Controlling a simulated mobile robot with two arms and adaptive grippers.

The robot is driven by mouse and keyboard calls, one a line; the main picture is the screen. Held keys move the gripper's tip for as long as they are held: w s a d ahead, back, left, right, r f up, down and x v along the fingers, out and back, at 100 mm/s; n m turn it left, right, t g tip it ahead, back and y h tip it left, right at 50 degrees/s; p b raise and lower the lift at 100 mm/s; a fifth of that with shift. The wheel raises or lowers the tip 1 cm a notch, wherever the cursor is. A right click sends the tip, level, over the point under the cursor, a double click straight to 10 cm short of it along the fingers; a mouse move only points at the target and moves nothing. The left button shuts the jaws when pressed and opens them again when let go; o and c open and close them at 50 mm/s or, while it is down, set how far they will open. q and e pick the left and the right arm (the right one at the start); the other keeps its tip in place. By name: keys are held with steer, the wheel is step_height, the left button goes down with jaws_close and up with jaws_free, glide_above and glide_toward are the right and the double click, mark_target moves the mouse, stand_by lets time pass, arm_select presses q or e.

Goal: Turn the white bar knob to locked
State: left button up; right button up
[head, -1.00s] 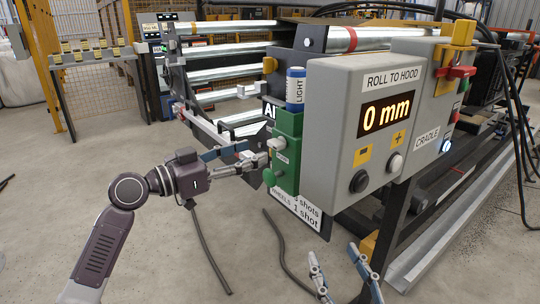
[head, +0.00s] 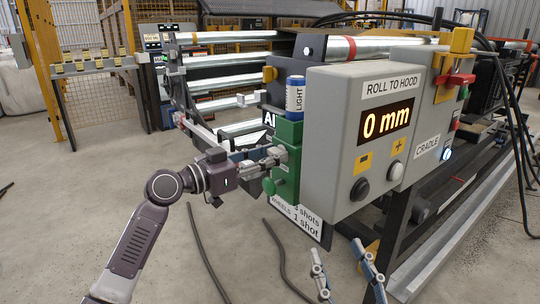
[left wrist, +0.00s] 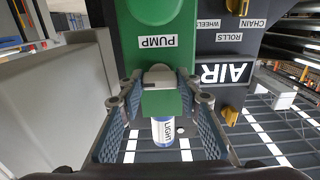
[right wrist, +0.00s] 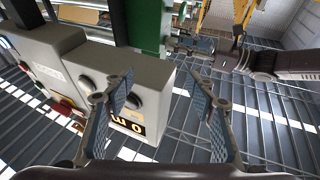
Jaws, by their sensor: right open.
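The white bar knob (left wrist: 160,76) is on the green pump box (left wrist: 145,50), just beyond my left fingertips in the left wrist view. That view is upside down. My left gripper (left wrist: 160,88) is open, with one finger on each side of the knob and a gap showing on both sides. In the head view my left gripper (head: 276,155) is at the left face of the green box (head: 289,134) and hides most of the knob. I cannot read any locked mark. My right gripper (head: 345,262) is open and empty, low in front of the machine; it also shows in the right wrist view (right wrist: 160,85).
A blue and white LIGHT can (head: 295,97) stands on the green box. A round green knob (head: 269,187) sits low on the box. The grey control box (head: 340,130) with a "0 mm" display stands close at right. The floor at left is mostly clear.

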arm_select(q)
steer(key=c, duration=0.4)
